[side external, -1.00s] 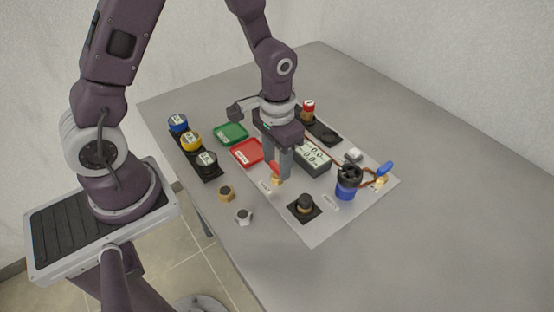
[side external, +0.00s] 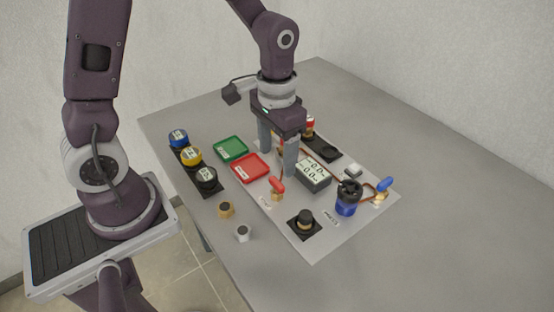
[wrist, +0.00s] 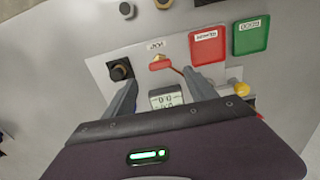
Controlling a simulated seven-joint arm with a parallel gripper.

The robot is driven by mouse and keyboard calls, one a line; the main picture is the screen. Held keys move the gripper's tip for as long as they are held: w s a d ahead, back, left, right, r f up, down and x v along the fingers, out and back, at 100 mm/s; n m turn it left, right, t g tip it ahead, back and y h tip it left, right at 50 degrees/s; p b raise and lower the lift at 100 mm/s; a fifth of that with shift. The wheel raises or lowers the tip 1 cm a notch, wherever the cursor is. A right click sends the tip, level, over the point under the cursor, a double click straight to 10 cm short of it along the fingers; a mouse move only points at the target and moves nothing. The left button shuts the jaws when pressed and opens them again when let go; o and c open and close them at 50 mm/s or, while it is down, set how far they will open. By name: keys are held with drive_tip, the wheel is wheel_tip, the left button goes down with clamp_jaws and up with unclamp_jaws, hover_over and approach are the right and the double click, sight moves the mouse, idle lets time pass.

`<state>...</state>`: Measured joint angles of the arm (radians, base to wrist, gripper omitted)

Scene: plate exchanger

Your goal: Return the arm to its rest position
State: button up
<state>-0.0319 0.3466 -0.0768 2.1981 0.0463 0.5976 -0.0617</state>
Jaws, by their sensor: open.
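My gripper (side external: 277,160) is open and empty, with its two fingers apart above the panel (side external: 314,245). In the wrist view the fingers of my gripper (wrist: 163,88) spread to either side of the display unit. The red-handled valve (side external: 277,188) stands in front of the fingers, apart from them; it also shows in the wrist view (wrist: 160,64).
Green (side external: 231,148) and red (side external: 250,168) trays lie left of my gripper. A black rack (side external: 210,190) holds blue, yellow and black-lidded jars. A blue cylinder (side external: 347,199) and blue-handled valve (side external: 383,187) stand right. Two loose fittings (side external: 225,209) lie front left. The right side of the table is clear.

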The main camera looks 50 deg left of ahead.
drive_tip(key=s+r+t, duration=0.5)
drive_tip(key=s+r, duration=1)
drive_tip(key=shift+a+r+t, duration=0.2)
drive_tip(key=shift+a+t, duration=0.1)
drive_tip(key=shift+a, duration=0.15)
